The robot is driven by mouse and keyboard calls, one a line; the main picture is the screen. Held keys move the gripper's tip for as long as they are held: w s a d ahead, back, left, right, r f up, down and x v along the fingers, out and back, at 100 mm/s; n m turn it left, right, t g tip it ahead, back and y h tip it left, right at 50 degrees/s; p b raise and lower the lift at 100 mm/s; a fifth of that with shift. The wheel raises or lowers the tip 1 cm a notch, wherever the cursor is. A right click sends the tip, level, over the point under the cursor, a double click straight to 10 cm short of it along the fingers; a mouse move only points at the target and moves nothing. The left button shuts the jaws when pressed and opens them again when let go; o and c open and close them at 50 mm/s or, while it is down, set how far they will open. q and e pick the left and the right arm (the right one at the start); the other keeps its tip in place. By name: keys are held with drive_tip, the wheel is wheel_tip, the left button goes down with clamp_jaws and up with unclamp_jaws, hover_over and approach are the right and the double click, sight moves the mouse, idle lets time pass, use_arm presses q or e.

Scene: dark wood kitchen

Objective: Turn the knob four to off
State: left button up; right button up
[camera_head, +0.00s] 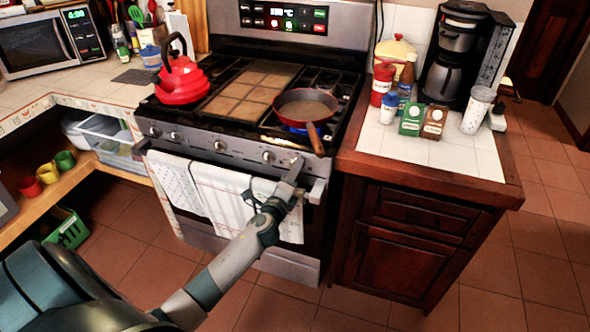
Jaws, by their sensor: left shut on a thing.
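The stove (240,90) has a steel front panel with a row of several round knobs. One bare knob (268,156) shows just left of my left gripper, and another knob (220,145) shows further left. My left gripper (296,164) reaches up from below to the right end of the panel and is shut on the rightmost knob, which its fingers mostly hide. I cannot tell which knob is number four. A blue flame (297,130) shows under the red pan (305,106) on the front right burner. My right gripper is not in view.
A pan handle (315,138) points toward the front edge above my gripper. Towels (222,195) hang on the oven handle below. A red kettle (182,82) stands on the left burners. Bottles and a coffee maker (458,55) stand on the right counter.

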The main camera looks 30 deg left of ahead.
use_arm(q)
drive_tip(key=shift+f+m+p, duration=0.2)
drive_tip(key=shift+m+p, duration=0.3)
drive_tip(key=shift+m, duration=2.1)
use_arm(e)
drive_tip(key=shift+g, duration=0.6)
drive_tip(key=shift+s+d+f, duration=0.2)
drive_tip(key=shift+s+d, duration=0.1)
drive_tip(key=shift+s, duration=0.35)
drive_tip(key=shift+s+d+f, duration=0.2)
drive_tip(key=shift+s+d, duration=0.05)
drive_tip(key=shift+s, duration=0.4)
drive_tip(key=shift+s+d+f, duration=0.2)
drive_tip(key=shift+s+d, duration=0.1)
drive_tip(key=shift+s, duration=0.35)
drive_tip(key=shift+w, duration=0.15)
use_arm(q)
drive_tip(key=o, duration=1)
drive_tip(key=shift+o, duration=0.2)
drive_tip(key=shift+v, duration=0.8)
drive_tip(key=b+v, duration=0.2)
drive_tip(key=v, duration=1.4)
drive_tip(key=shift+a, duration=0.15)
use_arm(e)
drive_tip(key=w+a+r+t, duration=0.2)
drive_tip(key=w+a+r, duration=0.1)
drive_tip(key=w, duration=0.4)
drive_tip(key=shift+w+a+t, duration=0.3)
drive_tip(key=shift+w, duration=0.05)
